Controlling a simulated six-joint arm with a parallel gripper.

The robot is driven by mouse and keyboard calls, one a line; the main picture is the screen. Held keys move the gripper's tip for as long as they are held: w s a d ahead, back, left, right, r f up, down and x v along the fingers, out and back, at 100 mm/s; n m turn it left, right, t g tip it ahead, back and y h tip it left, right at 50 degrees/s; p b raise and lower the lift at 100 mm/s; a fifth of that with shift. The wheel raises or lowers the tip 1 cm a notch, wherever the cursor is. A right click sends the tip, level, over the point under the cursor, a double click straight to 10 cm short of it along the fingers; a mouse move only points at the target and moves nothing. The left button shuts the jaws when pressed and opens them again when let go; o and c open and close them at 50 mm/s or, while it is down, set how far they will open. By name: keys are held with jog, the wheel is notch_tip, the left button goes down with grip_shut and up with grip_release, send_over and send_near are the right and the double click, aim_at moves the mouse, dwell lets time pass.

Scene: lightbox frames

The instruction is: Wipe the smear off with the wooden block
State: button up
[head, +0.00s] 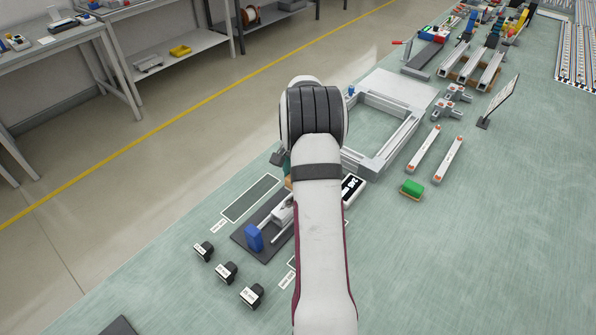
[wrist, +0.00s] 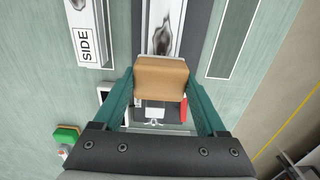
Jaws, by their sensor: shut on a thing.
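My gripper (wrist: 160,84) is shut on the wooden block (wrist: 160,73), a plain tan block held between its two green fingers in the wrist view. The smear (wrist: 162,34) is a dark grey streak on a pale strip just above the block in that view. The block covers the strip's nearer part; I cannot tell whether it touches the surface. In the head view my arm hides most of the gripper and the smear; only a bit of tan shows beside a green finger.
A dark fixture with a blue end block (head: 254,238) stands below my gripper. Several black labelled pieces (head: 227,272) stand at the front left. A metal frame (head: 403,143) and a green block (head: 411,187) are at right.

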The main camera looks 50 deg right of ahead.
aim_at(280, 212)
notch_tip(280, 212, down, 2)
jog(key=shift+a+f, duration=0.25)
jog(key=shift+a, duration=0.1)
jog(key=shift+c, duration=0.6)
jog(key=shift+a, duration=3.45)
jog(key=shift+d, duration=3.8)
jog(key=shift+r, duration=4.1)
